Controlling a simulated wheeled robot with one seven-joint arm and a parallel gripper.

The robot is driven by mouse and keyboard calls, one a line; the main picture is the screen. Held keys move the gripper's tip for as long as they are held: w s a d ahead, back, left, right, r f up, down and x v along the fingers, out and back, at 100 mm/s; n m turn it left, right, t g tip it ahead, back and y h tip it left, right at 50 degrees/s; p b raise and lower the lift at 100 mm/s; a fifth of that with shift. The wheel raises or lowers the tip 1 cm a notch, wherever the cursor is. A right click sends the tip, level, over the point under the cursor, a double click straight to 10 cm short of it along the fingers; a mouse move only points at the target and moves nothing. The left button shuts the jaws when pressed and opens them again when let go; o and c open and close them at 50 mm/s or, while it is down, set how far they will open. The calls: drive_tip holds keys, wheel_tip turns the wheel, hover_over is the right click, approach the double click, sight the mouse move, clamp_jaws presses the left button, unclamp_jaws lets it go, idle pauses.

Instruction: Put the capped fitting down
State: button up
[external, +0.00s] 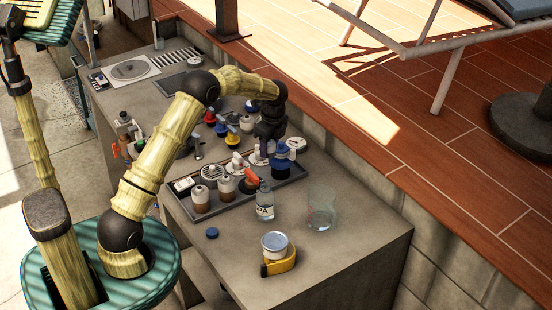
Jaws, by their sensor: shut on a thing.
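My gripper (266,147) points down over the back right part of a dark tray (232,203) on the counter. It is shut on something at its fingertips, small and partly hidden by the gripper. A fitting with a blue cap (282,157) shows just right of the fingertips, at the tray's right end. I cannot tell whether this is the held capped fitting or one standing in the tray. A white fitting (237,161) stands just left of the gripper. Whether the held thing touches the tray is not clear.
In front are a clear labelled bottle (264,205), a glass beaker (321,214), a tin (274,244) by a yellow tape and a blue cap (212,233). A block wall (345,180) runs behind. The counter's front right is clear.

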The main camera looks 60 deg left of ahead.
drive_tip(key=s+a+m+b, duration=0.15)
drive_tip(key=a+m, duration=0.35)
drive_tip(key=a, duration=0.7)
drive_tip(key=m+t+b, duration=0.1)
drive_tip(key=m+b, duration=0.1)
drive_tip(key=m, duration=0.3)
hover_over(221, 158)
wheel_tip(221, 158, down, 4)
drive_tip(key=shift+s+d+r, duration=0.1)
drive_tip(key=shift+s+d, duration=0.05)
drive_tip(key=shift+d, duration=0.15)
drive_tip(key=shift+f+p, duration=0.4)
drive_tip(key=shift+f, duration=2.75)
drive_tip(key=shift+f+p, duration=0.45)
drive_tip(key=shift+f, duration=1.4)
drive_tip(key=shift+f, duration=0.1)
